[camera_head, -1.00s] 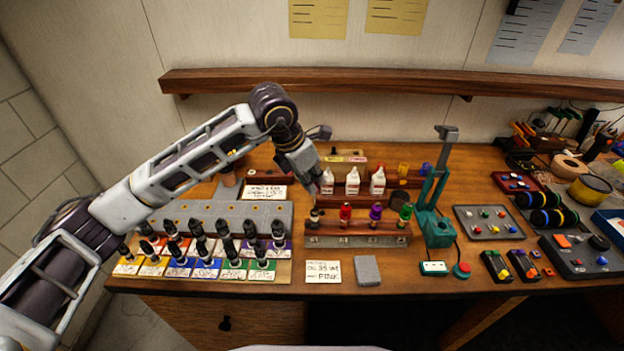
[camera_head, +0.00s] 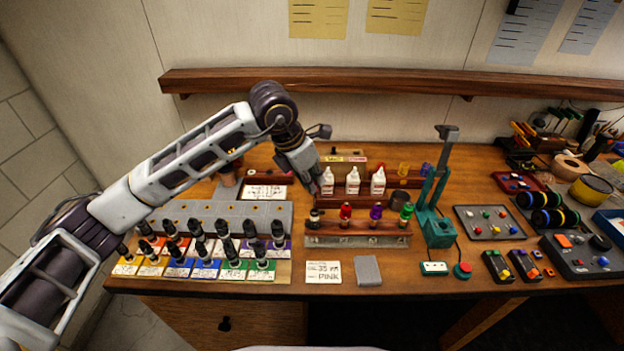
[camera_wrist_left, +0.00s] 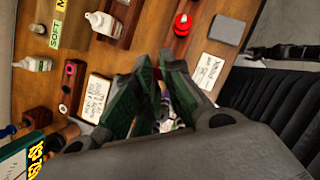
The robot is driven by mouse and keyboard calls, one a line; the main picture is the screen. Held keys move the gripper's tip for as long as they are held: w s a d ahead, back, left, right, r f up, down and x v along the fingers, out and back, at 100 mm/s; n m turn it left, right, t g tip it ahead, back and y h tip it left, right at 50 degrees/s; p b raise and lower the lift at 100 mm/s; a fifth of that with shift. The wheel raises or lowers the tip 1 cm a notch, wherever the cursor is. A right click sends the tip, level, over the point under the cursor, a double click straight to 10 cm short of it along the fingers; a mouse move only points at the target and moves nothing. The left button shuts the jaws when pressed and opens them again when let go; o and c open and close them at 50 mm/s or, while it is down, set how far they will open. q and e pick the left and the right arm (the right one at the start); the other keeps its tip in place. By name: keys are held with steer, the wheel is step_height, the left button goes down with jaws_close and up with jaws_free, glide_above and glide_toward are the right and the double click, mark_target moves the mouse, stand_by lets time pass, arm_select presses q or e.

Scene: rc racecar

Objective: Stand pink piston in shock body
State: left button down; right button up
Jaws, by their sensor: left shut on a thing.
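My left gripper (camera_head: 314,188) is over the bench, just above and behind the left end of a wooden shock rack (camera_head: 352,240). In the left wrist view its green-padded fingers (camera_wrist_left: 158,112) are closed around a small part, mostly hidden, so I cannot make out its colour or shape. The rack holds a dark shock body (camera_head: 314,216) at its left end, below the gripper, then a red one (camera_head: 346,211), a purple one (camera_head: 376,212) and a green one (camera_head: 406,211). In the wrist view a pink-ringed piece (camera_wrist_left: 70,69) sits on a wooden strip. My right gripper is out of view.
White bottles (camera_head: 353,180) stand close behind the rack. A card (camera_head: 323,272) reading "PINK" and a grey block (camera_head: 367,270) lie in front. A green press (camera_head: 436,215) stands to the right. Several black shocks (camera_head: 222,235) fill the left side.

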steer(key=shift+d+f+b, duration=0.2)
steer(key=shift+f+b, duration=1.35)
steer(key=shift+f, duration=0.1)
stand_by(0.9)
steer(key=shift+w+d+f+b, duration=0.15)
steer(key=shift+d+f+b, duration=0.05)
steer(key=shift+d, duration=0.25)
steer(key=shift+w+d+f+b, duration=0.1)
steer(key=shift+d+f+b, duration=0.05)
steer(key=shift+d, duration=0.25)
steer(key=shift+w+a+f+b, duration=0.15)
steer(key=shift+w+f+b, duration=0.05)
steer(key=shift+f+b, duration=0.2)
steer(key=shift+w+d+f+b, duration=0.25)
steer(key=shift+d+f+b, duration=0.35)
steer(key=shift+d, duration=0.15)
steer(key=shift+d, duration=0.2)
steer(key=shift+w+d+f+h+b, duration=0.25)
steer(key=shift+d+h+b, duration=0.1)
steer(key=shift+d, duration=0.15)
